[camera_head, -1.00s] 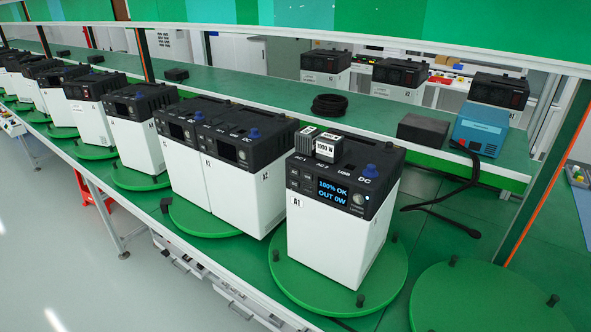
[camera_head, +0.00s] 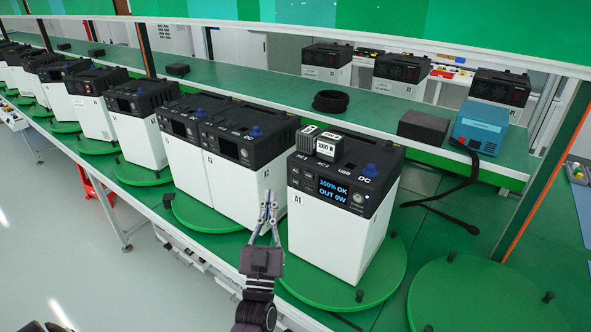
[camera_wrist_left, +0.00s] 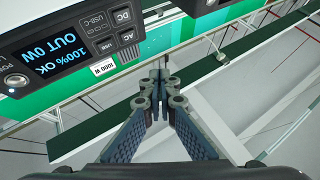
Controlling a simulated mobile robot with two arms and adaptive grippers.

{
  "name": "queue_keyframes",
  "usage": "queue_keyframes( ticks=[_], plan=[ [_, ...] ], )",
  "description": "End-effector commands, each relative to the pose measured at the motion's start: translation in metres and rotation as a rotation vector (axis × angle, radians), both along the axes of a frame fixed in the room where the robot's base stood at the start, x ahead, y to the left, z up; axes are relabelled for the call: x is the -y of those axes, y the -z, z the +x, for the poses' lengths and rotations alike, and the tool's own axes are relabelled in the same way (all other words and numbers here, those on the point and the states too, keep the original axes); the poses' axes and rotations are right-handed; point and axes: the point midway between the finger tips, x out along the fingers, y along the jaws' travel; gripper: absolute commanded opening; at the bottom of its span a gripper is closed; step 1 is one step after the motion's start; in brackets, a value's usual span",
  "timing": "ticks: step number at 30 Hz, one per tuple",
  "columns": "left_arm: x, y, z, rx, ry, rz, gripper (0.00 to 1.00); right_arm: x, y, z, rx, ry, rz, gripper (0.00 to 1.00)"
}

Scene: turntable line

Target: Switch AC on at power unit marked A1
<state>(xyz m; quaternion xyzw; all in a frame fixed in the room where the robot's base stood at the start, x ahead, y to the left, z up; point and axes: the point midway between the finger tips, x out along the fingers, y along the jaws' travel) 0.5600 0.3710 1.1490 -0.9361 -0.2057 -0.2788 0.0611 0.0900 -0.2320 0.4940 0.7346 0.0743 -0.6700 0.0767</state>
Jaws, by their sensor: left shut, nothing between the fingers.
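Power unit A1 (camera_head: 330,232), a white box with a black top panel, stands on a green round turntable plate (camera_head: 388,281). Its lit display (camera_head: 333,190) reads 100% OK, OUT 0W. Upside down in the left wrist view, the display (camera_wrist_left: 45,48) is at upper left, with the AC button (camera_wrist_left: 123,15) and DC button (camera_wrist_left: 127,38) beside it. My left gripper (camera_head: 268,205) is shut and empty, pointing up just left of A1's front, below the panel's height. Its closed fingertips show in the wrist view (camera_wrist_left: 160,76), apart from the buttons. My right gripper is not in view.
A neighbouring unit (camera_head: 235,185) stands close on the left, in a row of several. A black plug-like block (camera_head: 327,146) sits on A1's top. A black cable (camera_head: 455,190), a blue box (camera_head: 480,127) and an empty plate (camera_head: 480,295) lie to the right.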

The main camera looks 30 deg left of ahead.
Motion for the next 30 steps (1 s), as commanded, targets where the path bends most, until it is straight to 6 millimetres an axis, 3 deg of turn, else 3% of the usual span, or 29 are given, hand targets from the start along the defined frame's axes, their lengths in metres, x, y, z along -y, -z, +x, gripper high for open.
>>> queue_keyframes(
  ticks=[4, 17, 30],
  plan=[
    [-0.005, -0.011, -0.006, 0.043, -0.023, 0.007, 0.0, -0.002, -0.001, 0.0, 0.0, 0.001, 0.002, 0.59],
    [-0.005, -0.01, -0.002, 0.046, -0.024, 0.007, 0.0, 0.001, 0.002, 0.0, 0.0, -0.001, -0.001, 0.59],
    [0.0, -0.009, 0.054, 0.046, -0.024, 0.007, 0.0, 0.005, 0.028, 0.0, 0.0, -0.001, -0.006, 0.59]
  ],
)
